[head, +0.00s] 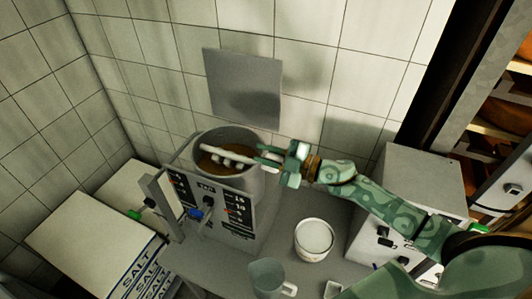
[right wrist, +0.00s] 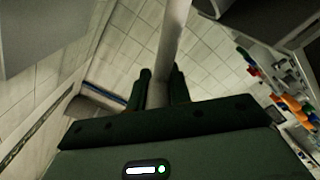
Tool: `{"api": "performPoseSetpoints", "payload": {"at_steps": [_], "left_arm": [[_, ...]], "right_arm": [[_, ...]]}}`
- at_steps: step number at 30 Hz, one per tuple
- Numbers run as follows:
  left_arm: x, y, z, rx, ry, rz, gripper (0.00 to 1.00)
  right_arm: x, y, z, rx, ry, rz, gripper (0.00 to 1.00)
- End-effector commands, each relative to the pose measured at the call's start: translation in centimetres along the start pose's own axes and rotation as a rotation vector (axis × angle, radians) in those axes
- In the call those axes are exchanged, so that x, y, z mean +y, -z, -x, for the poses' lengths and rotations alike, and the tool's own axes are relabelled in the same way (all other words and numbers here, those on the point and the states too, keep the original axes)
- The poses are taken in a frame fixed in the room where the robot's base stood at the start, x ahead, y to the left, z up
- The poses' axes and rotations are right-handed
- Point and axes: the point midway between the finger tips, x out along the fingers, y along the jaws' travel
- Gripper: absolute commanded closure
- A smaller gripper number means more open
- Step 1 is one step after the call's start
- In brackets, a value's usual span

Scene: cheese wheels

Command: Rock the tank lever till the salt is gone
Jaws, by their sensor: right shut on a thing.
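The round grey tank (head: 258,182) stands on the bench in the head view, with brown liquid (head: 208,165) in it. A pale lever bar (head: 222,153) with short stubs lies across its mouth. My right gripper (head: 268,155) reaches in from the right at the tank's right rim and is shut on the bar's right end. In the right wrist view a grey bar (right wrist: 172,35) runs up from between my right gripper's fingers (right wrist: 158,85). Whether salt is left in the liquid cannot be told. My left gripper is not in view.
A panel (head: 232,222) with dials and numbers stands in front of the tank. A white tub (head: 314,240) with pale contents and a clear jug (head: 266,277) are on the bench in front. A grey cabinet (head: 425,175) stands at right.

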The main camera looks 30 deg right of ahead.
Motion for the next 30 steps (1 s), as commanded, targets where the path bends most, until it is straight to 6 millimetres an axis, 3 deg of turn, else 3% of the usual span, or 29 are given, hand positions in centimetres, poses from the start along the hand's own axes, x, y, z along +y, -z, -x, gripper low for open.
{"api": "performPoseSetpoints", "payload": {"at_steps": [1, 2, 4, 19, 23, 30], "left_arm": [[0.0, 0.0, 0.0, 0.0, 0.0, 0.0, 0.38], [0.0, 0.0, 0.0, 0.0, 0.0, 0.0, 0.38], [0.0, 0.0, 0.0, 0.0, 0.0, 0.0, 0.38], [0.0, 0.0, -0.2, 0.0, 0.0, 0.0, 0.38], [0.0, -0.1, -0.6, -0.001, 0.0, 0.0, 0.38], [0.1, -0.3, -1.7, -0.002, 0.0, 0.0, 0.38]], "right_arm": [[-0.4, -0.2, 0.1, -0.005, 0.006, -0.003, 1.0], [-0.4, -0.2, 0.1, -0.005, 0.006, -0.004, 0.77], [-0.4, -0.2, 0.1, -0.006, 0.006, -0.004, 0.59], [-0.3, -0.2, 0.7, -0.003, 0.004, -0.004, 0.59], [-0.5, -0.3, 3.0, -0.006, 0.006, -0.003, 0.59], [-0.6, -0.3, 9.6, -0.007, 0.009, -0.007, 0.59]]}}
